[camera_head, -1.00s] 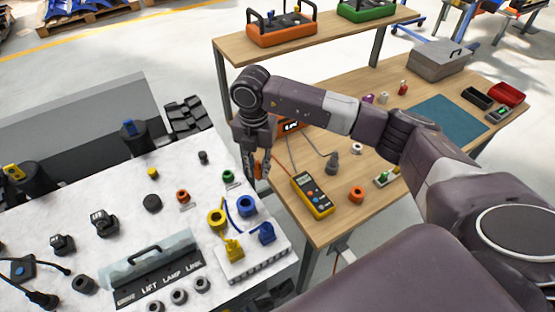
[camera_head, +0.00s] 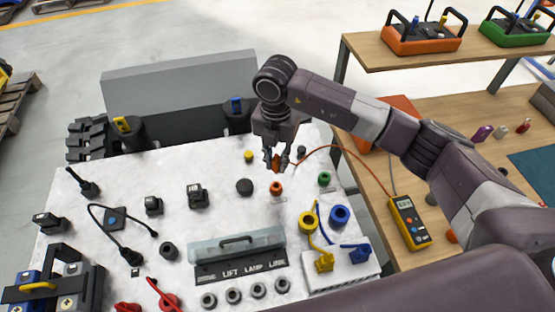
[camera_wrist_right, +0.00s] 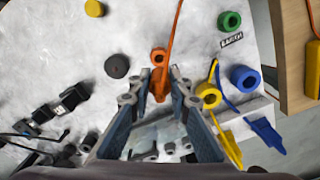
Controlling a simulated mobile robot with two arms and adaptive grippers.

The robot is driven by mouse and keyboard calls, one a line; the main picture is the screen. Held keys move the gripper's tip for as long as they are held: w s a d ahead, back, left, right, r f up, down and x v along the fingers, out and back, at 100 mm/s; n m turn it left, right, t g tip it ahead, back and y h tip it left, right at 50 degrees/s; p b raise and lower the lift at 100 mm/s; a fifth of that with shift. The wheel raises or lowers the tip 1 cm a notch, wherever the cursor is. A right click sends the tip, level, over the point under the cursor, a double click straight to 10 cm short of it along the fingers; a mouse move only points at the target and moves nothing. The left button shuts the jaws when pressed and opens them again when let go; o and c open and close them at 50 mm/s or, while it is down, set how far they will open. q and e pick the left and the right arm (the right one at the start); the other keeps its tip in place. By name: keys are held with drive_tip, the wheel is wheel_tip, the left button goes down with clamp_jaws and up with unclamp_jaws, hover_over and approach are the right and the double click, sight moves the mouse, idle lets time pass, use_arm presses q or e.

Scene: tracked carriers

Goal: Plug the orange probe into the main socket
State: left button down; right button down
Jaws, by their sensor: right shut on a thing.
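My right gripper (camera_head: 277,160) is shut on the orange probe (camera_head: 276,165), held over the white panel top (camera_head: 215,172). In the right wrist view the probe (camera_wrist_right: 160,88) shows between the fingertips (camera_wrist_right: 159,80), its orange cable (camera_wrist_right: 175,38) leading away. An orange ring socket (camera_head: 277,188) sits on the panel just nearer than the probe; it also shows in the right wrist view (camera_wrist_right: 158,56). A small label lies by it, too small to read, so I cannot confirm it is the main socket. The probe's tip is hard to make out. My left gripper is not in view.
Near the orange socket are a green ring (camera_head: 324,179), a black knob (camera_head: 244,187) and a small yellow cap (camera_head: 248,156). Blue (camera_head: 339,215) and yellow (camera_head: 308,220) rings with plugs stand at right. The yellow meter (camera_head: 408,222) lies on the wooden bench (camera_head: 450,120).

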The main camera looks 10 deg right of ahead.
drive_tip(key=shift+f+b, duration=2.35)
drive_tip(key=shift+f, duration=0.6)
drive_tip(key=shift+f+b, duration=1)
drive_tip(key=shift+b, duration=0.05)
idle(0.8)
drive_tip(key=shift+f+b, duration=0.3)
drive_tip(key=shift+b, duration=0.15)
